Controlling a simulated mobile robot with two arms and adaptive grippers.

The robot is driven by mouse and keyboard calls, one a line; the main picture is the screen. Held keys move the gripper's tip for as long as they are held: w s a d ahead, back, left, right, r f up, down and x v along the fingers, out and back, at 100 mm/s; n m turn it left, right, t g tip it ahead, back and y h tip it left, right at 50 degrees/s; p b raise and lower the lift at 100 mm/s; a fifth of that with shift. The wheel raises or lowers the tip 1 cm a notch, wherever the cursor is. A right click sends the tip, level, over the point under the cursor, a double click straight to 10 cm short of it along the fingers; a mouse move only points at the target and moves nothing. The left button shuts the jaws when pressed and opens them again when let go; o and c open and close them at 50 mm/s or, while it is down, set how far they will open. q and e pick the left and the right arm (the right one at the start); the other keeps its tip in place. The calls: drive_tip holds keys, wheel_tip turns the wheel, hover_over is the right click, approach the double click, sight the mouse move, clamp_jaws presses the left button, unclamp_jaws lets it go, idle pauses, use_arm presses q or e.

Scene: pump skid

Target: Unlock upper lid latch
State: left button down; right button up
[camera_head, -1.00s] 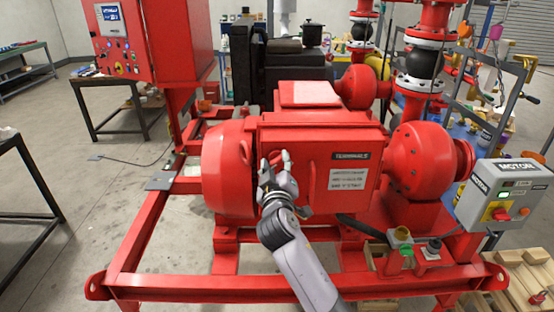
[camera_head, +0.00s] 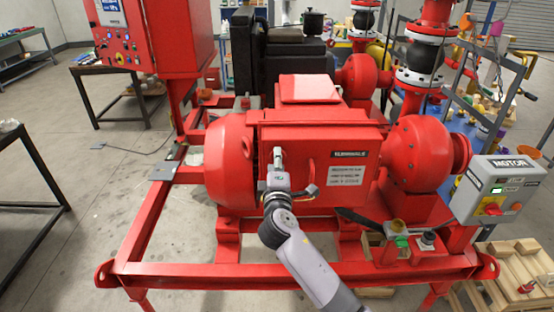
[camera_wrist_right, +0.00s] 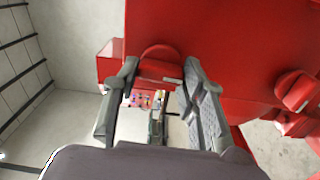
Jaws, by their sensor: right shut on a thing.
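The red terminal box (camera_head: 338,140) carries a "TERMINALS" plate and a white label on its front. My right gripper (camera_head: 278,155) is at the upper left of this front face. In the right wrist view, my right gripper (camera_wrist_right: 160,74) has its fingers on either side of a rounded red latch knob (camera_wrist_right: 160,55) and is shut on it. A second red latch knob (camera_wrist_right: 297,90) shows apart at the right of the wrist view. In the head view the gripper hides the held knob. My left gripper is not in view.
The red skid frame (camera_head: 300,275) runs in front of the box. A rounded red motor end (camera_head: 229,165) bulges at the box's left. A grey motor switch box (camera_head: 500,190) stands at the right. Open floor lies at the left.

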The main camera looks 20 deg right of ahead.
drive_tip(key=shift+n, duration=0.5)
drive_tip(key=o, duration=1.1)
drive_tip(key=shift+a, duration=0.1)
drive_tip(key=shift+o, duration=0.3)
drive_tip(key=v, duration=1.2)
